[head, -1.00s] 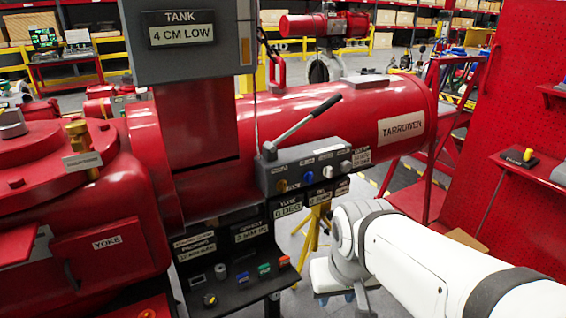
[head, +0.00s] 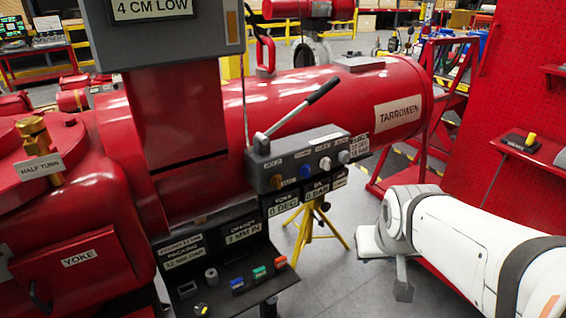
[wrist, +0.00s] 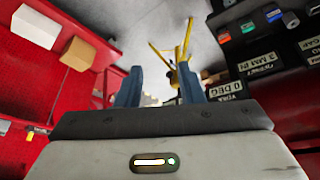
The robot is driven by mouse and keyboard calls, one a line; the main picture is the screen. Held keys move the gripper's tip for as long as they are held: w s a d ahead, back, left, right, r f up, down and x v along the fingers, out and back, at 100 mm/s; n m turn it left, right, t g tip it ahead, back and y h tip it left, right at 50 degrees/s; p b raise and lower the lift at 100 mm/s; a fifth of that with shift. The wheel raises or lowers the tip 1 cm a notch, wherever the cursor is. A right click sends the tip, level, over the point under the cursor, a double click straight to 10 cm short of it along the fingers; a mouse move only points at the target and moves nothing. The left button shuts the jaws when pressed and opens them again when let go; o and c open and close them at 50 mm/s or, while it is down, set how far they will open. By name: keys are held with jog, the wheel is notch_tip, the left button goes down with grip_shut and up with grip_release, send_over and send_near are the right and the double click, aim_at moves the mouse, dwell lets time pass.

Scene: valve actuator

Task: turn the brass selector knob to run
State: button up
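The brass-coloured knob (head: 277,182) is the leftmost of several small knobs on the grey control block (head: 262,178) below the red cylinder. In the head view my arm is at the lower right, apart from the control block, and the fingers cannot be made out.
A lever (head: 300,112) rises from the control block. Below it is a black panel (head: 222,290) with several coloured buttons. A yellow tripod (head: 318,228) stands behind. A red pegboard wall and shelf (head: 550,150) are at the right. Open floor lies between my arm and the panel.

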jog(key=w+a+f+n+t+b, duration=0.1)
jog(key=w+f+t+b, duration=0.15)
jog(key=w, duration=0.45)
jog(key=w+a+f+t+b, duration=0.1)
jog(key=w+f+t+b, duration=0.2)
jog(key=w, duration=0.4)
jog(key=n+t+y+b, duration=0.5)
jog(key=n+y+b, duration=0.1)
jog(key=y+b, duration=0.45)
send_near(280, 181)
jog(key=shift+g, duration=0.25)
jog(key=x, duration=0.8)
jog(key=shift+w+a, duration=0.15)
jog(key=shift+r, duration=0.1)
